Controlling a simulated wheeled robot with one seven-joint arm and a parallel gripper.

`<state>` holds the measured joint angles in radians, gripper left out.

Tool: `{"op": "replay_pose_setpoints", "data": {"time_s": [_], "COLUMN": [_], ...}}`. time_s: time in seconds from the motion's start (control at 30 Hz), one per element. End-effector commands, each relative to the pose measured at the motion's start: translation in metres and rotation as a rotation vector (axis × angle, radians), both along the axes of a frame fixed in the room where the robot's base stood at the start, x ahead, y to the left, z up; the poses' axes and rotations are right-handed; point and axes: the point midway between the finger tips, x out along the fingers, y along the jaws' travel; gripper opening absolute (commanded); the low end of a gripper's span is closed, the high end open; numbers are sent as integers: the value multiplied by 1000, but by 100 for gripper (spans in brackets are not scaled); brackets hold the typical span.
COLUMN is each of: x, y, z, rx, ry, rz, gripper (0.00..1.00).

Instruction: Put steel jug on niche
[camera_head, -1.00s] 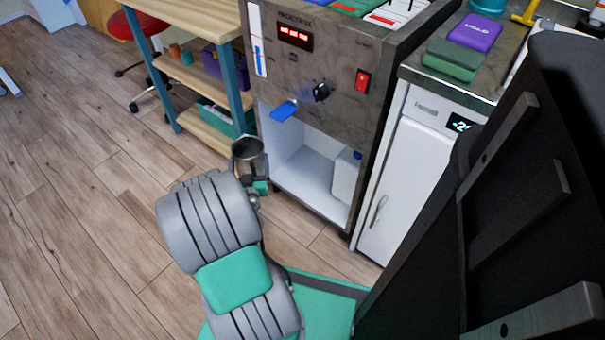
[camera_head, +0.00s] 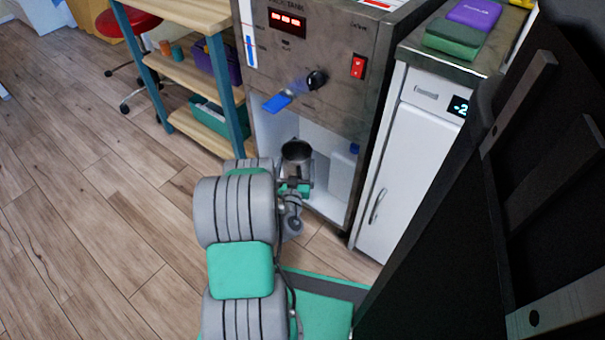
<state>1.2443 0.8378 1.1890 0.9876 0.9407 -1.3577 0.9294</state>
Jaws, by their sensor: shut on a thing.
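The steel jug (camera_head: 297,152) is a dark grey metal cup with an open top. It is upright in front of the niche (camera_head: 326,207), the white-walled open bay low in the grey tank cabinet. My gripper (camera_head: 296,187) is shut on the jug and sits just below its rim, at the niche's opening. My arm hides part of the niche floor and its left side. I cannot tell whether the jug touches the floor of the niche.
A white bottle with a blue cap (camera_head: 343,170) stands inside the niche at the right. A blue tap lever (camera_head: 277,102) sticks out above the opening. A white freezer (camera_head: 415,165) is on the right, a wooden shelf rack (camera_head: 195,88) on the left.

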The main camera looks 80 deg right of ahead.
Motion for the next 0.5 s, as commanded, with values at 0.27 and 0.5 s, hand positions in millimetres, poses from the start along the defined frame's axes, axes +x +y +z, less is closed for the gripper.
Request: {"op": "replay_pose_setpoints", "data": {"time_s": [0.27,0.5], "x": [-6,-9], "y": [-28,-44], "z": [-37,-55], "rx": [2,2], "ry": [0,0], "rz": [-1,-1], "gripper": [37,37]}}
